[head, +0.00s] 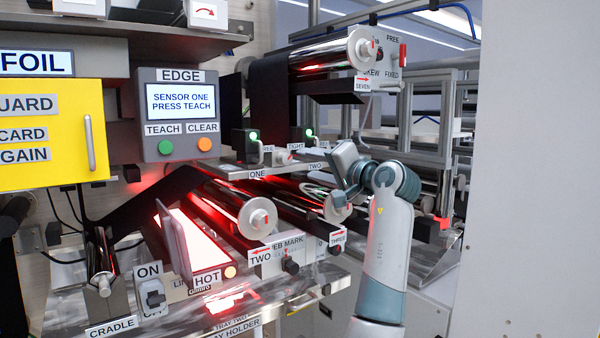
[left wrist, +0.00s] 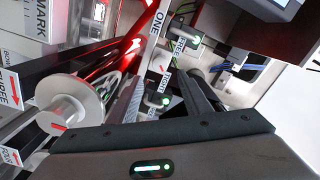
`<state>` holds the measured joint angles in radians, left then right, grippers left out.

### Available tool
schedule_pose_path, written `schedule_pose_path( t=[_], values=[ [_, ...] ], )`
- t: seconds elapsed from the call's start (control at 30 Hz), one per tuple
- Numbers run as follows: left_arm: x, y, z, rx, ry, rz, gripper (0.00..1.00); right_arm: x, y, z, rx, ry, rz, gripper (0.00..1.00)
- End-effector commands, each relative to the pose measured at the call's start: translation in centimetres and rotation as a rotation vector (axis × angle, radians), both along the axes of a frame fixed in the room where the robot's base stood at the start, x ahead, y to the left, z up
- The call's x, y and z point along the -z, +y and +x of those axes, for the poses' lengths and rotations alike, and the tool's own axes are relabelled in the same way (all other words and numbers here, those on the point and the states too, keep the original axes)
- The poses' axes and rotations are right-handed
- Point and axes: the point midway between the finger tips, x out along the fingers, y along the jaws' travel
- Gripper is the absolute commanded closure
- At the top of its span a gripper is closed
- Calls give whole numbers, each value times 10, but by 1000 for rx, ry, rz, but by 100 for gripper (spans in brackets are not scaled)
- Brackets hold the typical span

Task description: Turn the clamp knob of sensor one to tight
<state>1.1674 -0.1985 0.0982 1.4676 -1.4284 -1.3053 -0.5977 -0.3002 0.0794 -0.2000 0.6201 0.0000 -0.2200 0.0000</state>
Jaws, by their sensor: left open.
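Sensor one (head: 245,143) is a small dark block with a green light, on the pale rail above the ONE label. A light-grey bent piece (head: 266,152) is beside it; I cannot tell whether this is the clamp knob. Partly covered FREE and TIGHT labels are on the rail to its right. In the left wrist view, a green light (left wrist: 195,41) shows near the FREE label, and the TIGHT label (left wrist: 163,74) is nearer. My left gripper (head: 346,166) is open, right of the rail and apart from sensor one. Its dark fingers (left wrist: 199,88) show in the left wrist view.
Sensor two (head: 302,137) has a green light and stands closer to my gripper. Roller ends (head: 258,218) stick out below the rail. A steel roller (head: 332,52) hangs above. The EDGE panel (head: 180,115) reads SENSOR ONE PRESS TEACH. A pale panel fills the far right.

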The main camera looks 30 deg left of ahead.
Motion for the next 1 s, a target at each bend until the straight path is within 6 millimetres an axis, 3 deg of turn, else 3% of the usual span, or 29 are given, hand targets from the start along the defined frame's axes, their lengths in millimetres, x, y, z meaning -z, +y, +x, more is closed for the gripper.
schedule_pose_path(
  t=[0.2,0.4,1.0],
  values=[
    [4,-41,-16,1,-1,-1,56,21,0,0,0,0,0,72],
    [2,-65,-26,1,0,0,56,30,0,0,0,0,0,72],
    [0,-75,-30,0,1,1,56,32,0,0,0,0,0,72]
  ],
)
